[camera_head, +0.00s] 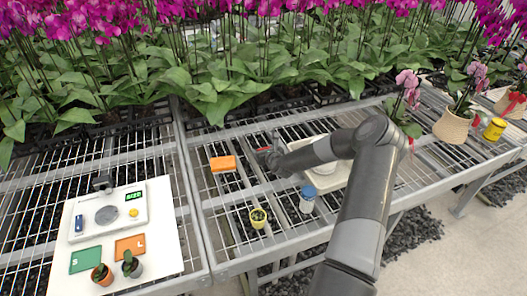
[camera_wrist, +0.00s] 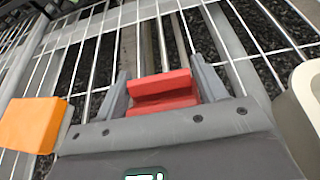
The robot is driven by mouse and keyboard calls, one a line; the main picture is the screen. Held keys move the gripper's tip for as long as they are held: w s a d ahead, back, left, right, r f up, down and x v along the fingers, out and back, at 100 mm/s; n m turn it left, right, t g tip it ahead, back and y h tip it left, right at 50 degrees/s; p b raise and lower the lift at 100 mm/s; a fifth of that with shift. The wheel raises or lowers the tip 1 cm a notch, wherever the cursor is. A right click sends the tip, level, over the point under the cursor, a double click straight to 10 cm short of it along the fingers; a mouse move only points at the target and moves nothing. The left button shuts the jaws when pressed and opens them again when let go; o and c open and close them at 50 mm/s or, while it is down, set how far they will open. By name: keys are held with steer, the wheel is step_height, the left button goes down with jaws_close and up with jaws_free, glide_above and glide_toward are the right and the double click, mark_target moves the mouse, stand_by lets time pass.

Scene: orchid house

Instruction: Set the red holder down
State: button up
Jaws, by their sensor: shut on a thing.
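The red holder (camera_wrist: 160,88) is a small red block with a stepped face. In the wrist view it sits between the two fingers of my gripper (camera_wrist: 163,85), which is shut on it. In the head view my gripper (camera_head: 268,154) is over the wire bench, and only a sliver of the red holder (camera_head: 263,149) shows there. The wire mesh (camera_wrist: 100,38) shows beyond the holder. I cannot tell whether the holder touches the mesh.
An orange block (camera_head: 223,163) lies left of my gripper. A pale tray (camera_head: 333,183) is partly behind my arm. A white board (camera_head: 160,215) with a scale is at left. Orchids line the back.

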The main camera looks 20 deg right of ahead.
steer(key=shift+f, duration=0.1)
steer(key=o, duration=1.1)
